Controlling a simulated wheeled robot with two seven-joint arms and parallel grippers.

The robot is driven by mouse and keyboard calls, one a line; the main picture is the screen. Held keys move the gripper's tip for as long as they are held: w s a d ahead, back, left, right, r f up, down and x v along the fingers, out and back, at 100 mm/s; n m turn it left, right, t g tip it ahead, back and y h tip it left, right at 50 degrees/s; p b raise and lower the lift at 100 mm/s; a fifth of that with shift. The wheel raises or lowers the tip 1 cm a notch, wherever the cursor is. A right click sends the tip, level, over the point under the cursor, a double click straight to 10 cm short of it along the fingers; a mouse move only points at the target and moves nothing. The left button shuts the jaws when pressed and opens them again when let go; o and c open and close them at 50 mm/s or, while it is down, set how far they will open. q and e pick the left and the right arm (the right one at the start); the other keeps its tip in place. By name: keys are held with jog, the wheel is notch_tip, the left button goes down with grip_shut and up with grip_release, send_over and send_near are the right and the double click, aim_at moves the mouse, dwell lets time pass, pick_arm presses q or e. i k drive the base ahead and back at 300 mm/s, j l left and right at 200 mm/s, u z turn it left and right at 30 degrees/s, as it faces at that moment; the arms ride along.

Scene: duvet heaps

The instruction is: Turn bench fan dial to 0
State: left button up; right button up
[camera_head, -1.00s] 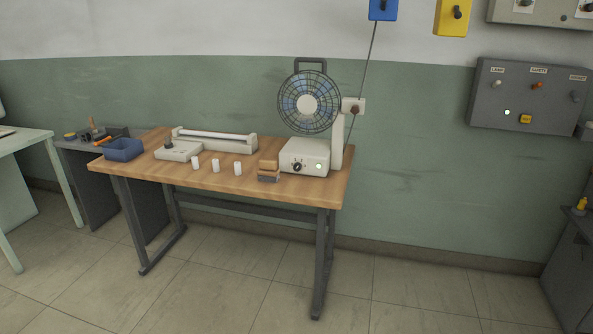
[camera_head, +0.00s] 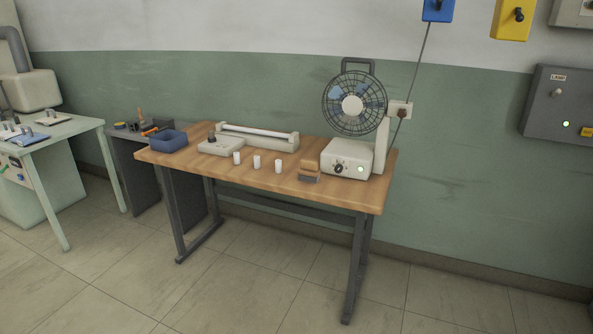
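The bench fan (camera_head: 354,103) stands at the right end of the wooden bench (camera_head: 215,175), its round wire cage on an upright over a white base box (camera_head: 347,159). The black dial (camera_head: 338,169) is on the front of that box, beside a lit, pale green lamp (camera_head: 360,169). The dial's marks are too small to read, so I cannot tell its setting. Neither of my grippers is in view.
A pale green table (camera_head: 62,129) stands left. The floor in front (camera_head: 250,290) is clear.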

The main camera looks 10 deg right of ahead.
aim_at(339, 168)
jog(key=i+l+u, duration=0.25)
jog(key=l+u, duration=0.3)
jog(key=i+l+u, duration=0.5)
jog(key=l, duration=0.8)
jog(key=l+u, duration=0.25)
jog(key=l, duration=0.85)
jog(key=i+l, duration=0.1)
jog(key=l, duration=2.2)
jog(key=i+u, duration=0.05)
